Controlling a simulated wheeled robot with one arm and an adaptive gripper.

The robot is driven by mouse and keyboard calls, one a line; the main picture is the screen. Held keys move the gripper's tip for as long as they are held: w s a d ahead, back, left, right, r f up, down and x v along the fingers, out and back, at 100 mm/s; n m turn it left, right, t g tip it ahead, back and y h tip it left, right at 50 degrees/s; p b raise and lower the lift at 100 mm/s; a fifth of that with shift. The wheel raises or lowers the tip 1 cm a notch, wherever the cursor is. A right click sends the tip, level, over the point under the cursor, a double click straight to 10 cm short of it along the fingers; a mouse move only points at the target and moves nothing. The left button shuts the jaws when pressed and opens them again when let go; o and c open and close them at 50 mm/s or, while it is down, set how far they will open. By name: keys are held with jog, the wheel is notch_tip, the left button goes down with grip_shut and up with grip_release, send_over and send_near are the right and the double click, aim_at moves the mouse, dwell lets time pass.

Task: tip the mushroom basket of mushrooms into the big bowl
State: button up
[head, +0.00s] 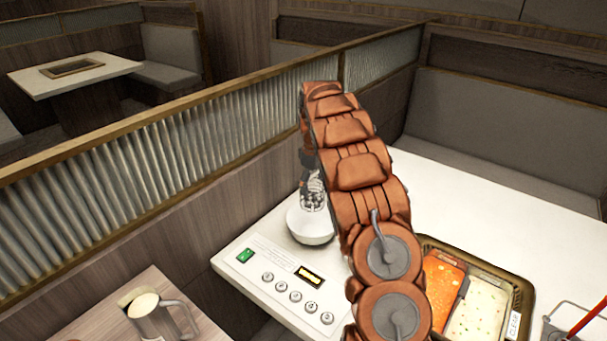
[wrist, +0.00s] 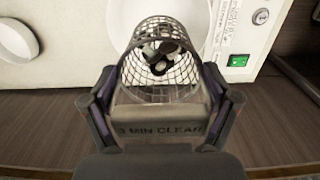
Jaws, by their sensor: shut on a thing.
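My gripper (wrist: 160,112) is shut on the mushroom basket, a wire-mesh basket (wrist: 128,72) with a plate reading "3 MIN CLEAR". Dark and pale mushroom pieces (wrist: 160,55) show inside the mesh. The big white bowl (head: 312,232) stands on the white table top, and the basket (head: 313,201) is over it in the head view. In the wrist view the bowl (wrist: 118,18) lies behind the basket, which hides much of it. My arm hides part of the gripper in the head view, and the basket's exact tilt is hard to tell.
A control panel (head: 290,285) with a green switch is beside the bowl. A tray (head: 524,300) with orange and pale soups is right of my arm. A metal jug (head: 150,318) stands lower left. A ribbed partition (head: 150,170) runs behind. Another white round dish (wrist: 17,42) shows in the wrist view.

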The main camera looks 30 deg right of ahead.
jog(key=shift+w, duration=0.1)
jog(key=shift+d+f, duration=0.15)
jog(key=shift+f, duration=0.05)
jog(key=shift+f+p, duration=0.35)
jog(key=shift+f, duration=0.85)
jog(key=shift+f+b, duration=1.2)
jog(key=shift+f, duration=0.85)
jog(key=shift+w+d, duration=0.2)
jog(key=shift+w, duration=0.2)
jog(key=shift+w+d+f, duration=0.1)
jog(key=shift+w+d, duration=0.15)
jog(key=shift+w, duration=0.1)
jog(key=shift+b, duration=0.35)
jog(key=shift+t+b, duration=0.4)
jog(key=shift+b, duration=0.35)
